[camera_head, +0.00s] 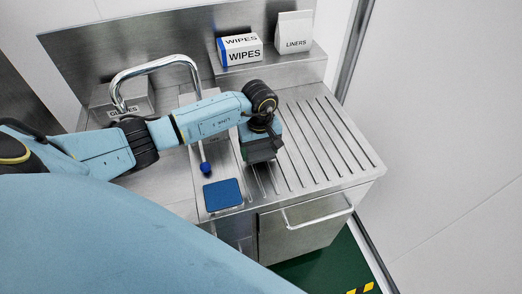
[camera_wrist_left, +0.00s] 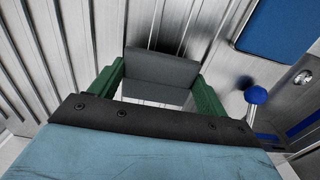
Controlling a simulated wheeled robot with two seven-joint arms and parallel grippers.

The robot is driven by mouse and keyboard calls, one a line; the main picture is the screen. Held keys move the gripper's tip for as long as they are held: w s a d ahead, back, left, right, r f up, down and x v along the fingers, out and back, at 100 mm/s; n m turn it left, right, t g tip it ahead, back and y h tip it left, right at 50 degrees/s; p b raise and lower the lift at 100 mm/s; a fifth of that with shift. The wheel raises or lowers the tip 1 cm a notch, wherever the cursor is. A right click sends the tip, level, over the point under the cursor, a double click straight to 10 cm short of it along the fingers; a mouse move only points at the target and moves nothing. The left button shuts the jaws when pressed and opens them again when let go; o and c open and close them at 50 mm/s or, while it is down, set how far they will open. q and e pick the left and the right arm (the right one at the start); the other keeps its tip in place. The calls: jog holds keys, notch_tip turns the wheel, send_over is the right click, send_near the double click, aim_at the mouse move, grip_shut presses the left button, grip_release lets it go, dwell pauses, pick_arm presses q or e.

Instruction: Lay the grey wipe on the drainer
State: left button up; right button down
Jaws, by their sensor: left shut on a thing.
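The drainer (camera_head: 330,140) is the ribbed steel surface on the right of the washer bench; its ribs also show in the wrist view (camera_wrist_left: 75,45). My left gripper (camera_head: 262,153) is over the left part of the drainer, pointing down. In the wrist view its two green fingers (camera_wrist_left: 158,88) are shut on the grey wipe (camera_wrist_left: 160,68), which sits between them. A dark shadow lies on the ribs beyond the wipe. How high the wipe is above the ribs, or whether it touches, I cannot tell. My right gripper is not in view.
A blue pad (camera_head: 223,194) lies on the bench front, left of the drainer. A blue-tipped item (camera_head: 205,168) is behind it. A curved tap (camera_head: 155,66) stands at the left. A wipes box (camera_head: 240,52) and a liners pack (camera_head: 294,34) are on the back shelf. The drainer's right side is clear.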

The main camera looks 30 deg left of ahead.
aim_at(260, 151)
pick_arm(q)
jog(key=shift+f, duration=0.65)
jog(key=shift+f, duration=0.2)
jog(key=o, duration=1)
jog(key=shift+c, duration=0.2)
jog(key=shift+r, duration=0.15)
notch_tip(260, 151, up, 12)
